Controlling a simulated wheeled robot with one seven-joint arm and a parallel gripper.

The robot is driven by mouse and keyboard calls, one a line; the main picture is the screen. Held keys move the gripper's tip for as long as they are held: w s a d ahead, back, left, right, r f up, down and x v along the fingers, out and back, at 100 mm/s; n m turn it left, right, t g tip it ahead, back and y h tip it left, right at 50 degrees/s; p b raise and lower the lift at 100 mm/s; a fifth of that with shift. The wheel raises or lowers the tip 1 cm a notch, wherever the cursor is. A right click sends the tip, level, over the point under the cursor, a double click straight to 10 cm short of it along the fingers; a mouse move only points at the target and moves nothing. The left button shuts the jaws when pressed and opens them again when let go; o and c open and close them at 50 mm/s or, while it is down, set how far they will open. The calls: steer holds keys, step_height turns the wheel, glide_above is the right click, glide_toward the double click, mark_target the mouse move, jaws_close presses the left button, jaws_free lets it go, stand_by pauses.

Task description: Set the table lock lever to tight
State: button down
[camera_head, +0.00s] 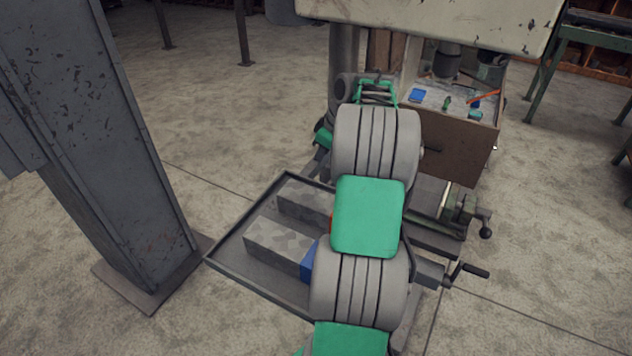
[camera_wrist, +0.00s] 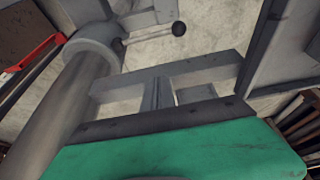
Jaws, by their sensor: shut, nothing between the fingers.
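In the wrist view, a lever (camera_wrist: 150,35) with a dark ball knob (camera_wrist: 178,28) sticks out to the right from a grey collar (camera_wrist: 92,42) on a round column (camera_wrist: 62,115). It looks like the table lock lever. My gripper (camera_wrist: 164,76) is shut and empty, a little below the knob in the picture and seemingly apart from it. In the head view, my gripper (camera_head: 376,92) is beside the column (camera_head: 344,50), and my arm hides part of the machine. I cannot make out the lever there, nor read its tight or loose setting.
A grey table tray (camera_head: 232,262) holds pale blocks (camera_head: 275,240) and a blue piece (camera_head: 308,262). A vise (camera_head: 458,212) and a crank handle (camera_head: 475,270) are to the right. A cabinet (camera_head: 455,145) carries small tools. A steel post (camera_head: 100,150) stands at left.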

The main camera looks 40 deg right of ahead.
step_height(320, 180, down, 10)
steer(key=p, duration=0.1)
stand_by(0.6)
